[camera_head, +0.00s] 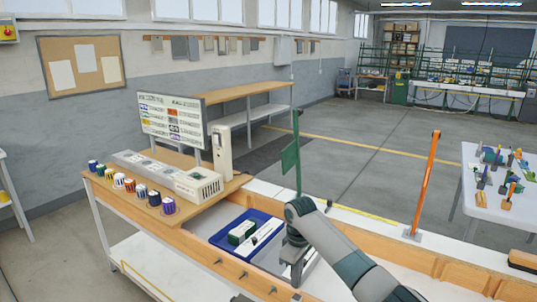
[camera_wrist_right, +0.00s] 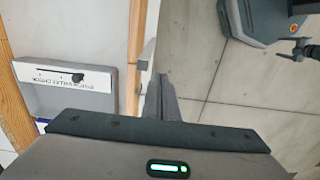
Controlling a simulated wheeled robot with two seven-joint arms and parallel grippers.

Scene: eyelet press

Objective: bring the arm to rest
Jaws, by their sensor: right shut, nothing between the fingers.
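My right arm comes in from the bottom right of the head view and bends down at its wrist. Its gripper (camera_head: 296,278) hangs beside the right end of the blue tray (camera_head: 222,241), over the bench edge. In the right wrist view the two fingers (camera_wrist_right: 164,92) lie together, shut and empty. Nothing touches the fingertips there.
The blue tray holds a green-and-white box (camera_head: 241,232) and a white labelled piece. A press-like machine (camera_head: 221,150), a sign board (camera_head: 172,118) and several coloured spools stand on the bench to the left. An orange post (camera_head: 425,185) rises to the right.

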